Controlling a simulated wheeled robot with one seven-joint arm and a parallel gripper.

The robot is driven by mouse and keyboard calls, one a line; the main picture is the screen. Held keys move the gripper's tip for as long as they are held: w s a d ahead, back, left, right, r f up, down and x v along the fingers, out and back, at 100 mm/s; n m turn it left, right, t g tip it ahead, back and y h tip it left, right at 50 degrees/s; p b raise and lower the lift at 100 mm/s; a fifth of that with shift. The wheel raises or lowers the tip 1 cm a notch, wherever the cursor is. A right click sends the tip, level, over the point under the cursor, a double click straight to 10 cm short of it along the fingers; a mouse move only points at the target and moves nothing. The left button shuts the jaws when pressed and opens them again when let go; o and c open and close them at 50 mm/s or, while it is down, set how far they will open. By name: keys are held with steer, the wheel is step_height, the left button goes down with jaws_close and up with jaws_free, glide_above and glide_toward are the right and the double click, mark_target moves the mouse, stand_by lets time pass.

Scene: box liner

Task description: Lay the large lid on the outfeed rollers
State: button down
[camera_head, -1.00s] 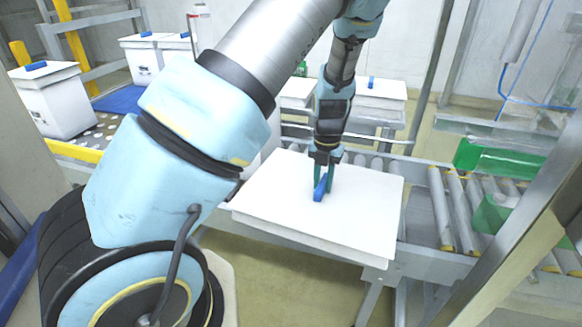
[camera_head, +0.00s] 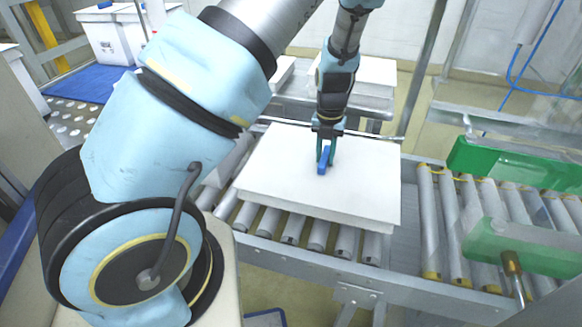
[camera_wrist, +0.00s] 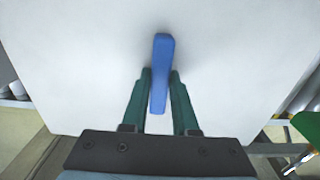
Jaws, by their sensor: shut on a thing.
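The large white lid (camera_head: 275,178) has a blue handle (camera_head: 323,161) at its middle. My gripper (camera_head: 325,150) is shut on this handle. The lid is level and over the outfeed rollers (camera_head: 320,235), which show along its front edge; I cannot tell whether it touches them. In the wrist view the green fingers (camera_wrist: 158,95) stand on either side of the blue handle (camera_wrist: 160,70), and the white lid (camera_wrist: 70,60) fills most of the picture.
Green guards (camera_head: 510,160) stand over the conveyor at the right. Another white lid or box (camera_head: 365,72) is on a stand behind. White boxes (camera_head: 115,35) with blue handles are at the back left. A metal post (camera_head: 415,80) rises behind the conveyor.

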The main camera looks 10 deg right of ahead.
steer(key=shift+f+p, duration=0.6)
steer(key=shift+f, duration=3.3)
steer(key=shift+f, duration=0.1)
steer(key=c, duration=0.7)
jaws_free()
